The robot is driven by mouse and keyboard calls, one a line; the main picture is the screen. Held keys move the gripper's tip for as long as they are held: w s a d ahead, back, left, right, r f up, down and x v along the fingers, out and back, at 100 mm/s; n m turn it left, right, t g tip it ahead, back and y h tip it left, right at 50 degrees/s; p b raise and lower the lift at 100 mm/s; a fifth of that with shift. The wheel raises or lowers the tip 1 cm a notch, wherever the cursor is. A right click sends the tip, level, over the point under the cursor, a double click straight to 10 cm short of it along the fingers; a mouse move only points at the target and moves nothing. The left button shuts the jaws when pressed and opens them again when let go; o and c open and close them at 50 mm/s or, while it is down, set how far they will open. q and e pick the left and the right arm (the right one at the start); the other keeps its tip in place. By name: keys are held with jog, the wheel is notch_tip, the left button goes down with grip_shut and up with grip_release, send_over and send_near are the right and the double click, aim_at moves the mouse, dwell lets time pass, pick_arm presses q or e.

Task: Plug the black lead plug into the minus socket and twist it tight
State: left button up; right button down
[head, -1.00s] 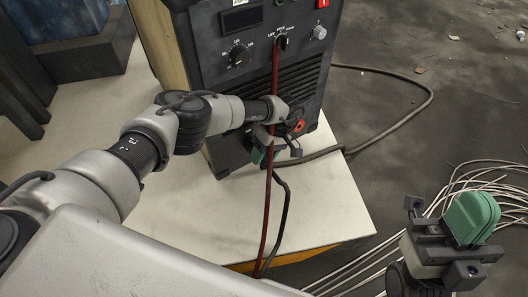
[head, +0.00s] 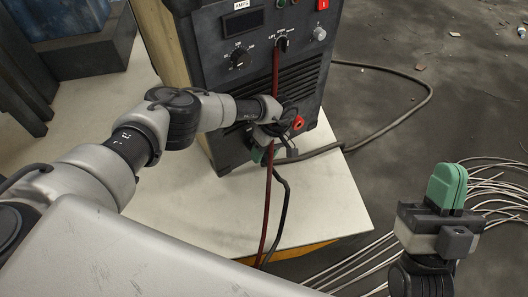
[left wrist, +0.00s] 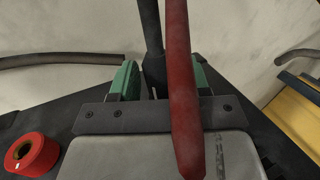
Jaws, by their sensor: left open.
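The black lead (head: 281,205) hangs down in front of the power unit from behind my left gripper (head: 264,153). In the left wrist view the black lead (left wrist: 150,35) runs between the green fingers of my left gripper (left wrist: 163,80), which are open with gaps beside it. A thicker dark part there may be the black plug; its seating cannot be seen. The minus socket is hidden behind my gripper and wrist. My right gripper (head: 447,187) is out to the right, away from the unit, with green pads up; their gap cannot be judged.
The red lead (head: 266,215) hangs from the upper panel and crosses close before my left gripper. A red-ringed socket (head: 298,123) is right of it. A grey cable (head: 395,72) loops behind the unit. White wires (head: 495,190) lie behind my right gripper.

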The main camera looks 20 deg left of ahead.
pick_arm(q)
jog(key=shift+p, duration=0.3)
jog(key=shift+s+t+h+p, duration=0.1)
jog(key=shift+t+h+p, duration=0.2)
jog(key=shift+r+t+p, duration=0.1)
jog(key=shift+t+p, duration=0.2)
jog(key=shift+p, duration=0.05)
jog(key=shift+h+p, duration=0.3)
jog(key=shift+t+h+p, duration=0.3)
jog(key=shift+t+p, duration=0.2)
jog(key=shift+p, duration=0.05)
jog(key=shift+s+a+t+h+p, duration=0.1)
jog(key=shift+t+h+p, duration=0.3)
jog(key=shift+t+p, duration=0.2)
pick_arm(e)
jog(key=w+f+g+h, duration=0.2)
jog(key=f+g, duration=0.4)
jog(key=w+d+f+g+h, duration=0.1)
jog(key=f+g+h, duration=0.1)
jog(key=f+g, duration=0.4)
jog(key=shift+w+d+f+g+h, duration=0.2)
jog(key=shift+w+f+g+h, duration=0.1)
jog(key=shift+w+f, duration=0.05)
pick_arm(q)
jog(key=shift+c, duration=0.5)
